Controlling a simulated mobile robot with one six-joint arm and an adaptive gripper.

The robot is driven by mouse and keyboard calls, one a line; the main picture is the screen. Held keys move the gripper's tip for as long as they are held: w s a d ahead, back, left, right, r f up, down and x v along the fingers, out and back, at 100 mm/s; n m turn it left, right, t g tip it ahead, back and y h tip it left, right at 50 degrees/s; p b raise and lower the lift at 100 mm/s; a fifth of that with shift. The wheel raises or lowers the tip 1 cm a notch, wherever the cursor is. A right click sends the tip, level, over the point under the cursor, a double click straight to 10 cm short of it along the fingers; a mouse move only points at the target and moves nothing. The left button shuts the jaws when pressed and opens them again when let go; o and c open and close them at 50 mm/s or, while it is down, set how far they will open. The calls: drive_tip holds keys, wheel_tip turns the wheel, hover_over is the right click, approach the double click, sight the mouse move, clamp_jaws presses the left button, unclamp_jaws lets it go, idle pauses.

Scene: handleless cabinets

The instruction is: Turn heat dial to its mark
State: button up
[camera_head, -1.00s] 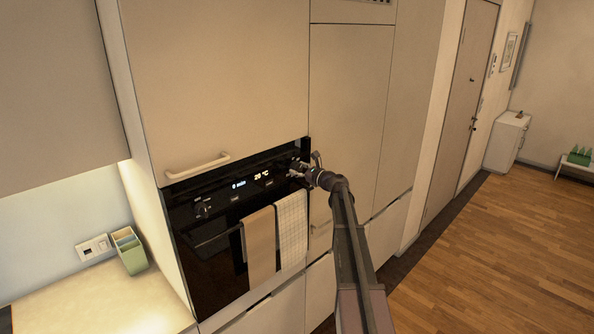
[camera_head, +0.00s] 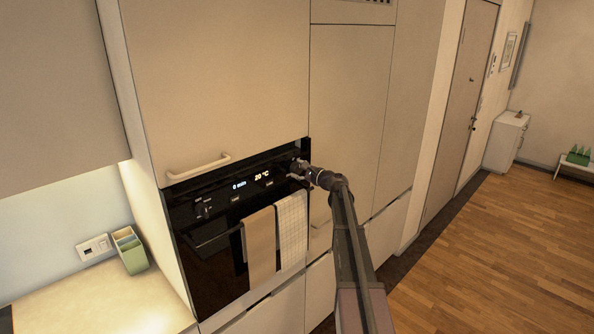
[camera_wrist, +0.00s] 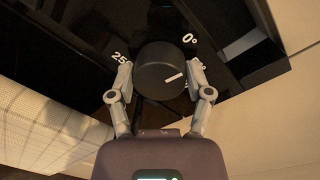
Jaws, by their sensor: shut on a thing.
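The heat dial (camera_wrist: 156,68) is a round black knob with a white pointer line, on the oven's black control panel. In the wrist view the pointer aims right and slightly up, and "0°" and "25…" are printed around the dial, with other marks partly hidden by a finger. My gripper (camera_wrist: 160,85) is shut on the dial, one finger on each side. In the head view my gripper (camera_head: 300,168) is at the right end of the oven panel (camera_head: 225,193) and mostly hides the dial. The display reads 20 °C.
Two towels, one tan (camera_head: 260,245) and one pale checked (camera_head: 292,230), hang on the oven door's handle below the panel. A cabinet handle (camera_head: 198,166) sticks out above the oven. Wooden floor (camera_head: 490,250) is clear to the right.

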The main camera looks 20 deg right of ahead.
drive_tip(key=shift+n, duration=0.8)
drive_tip(key=o, duration=1.1)
drive_tip(key=shift+o, duration=0.2)
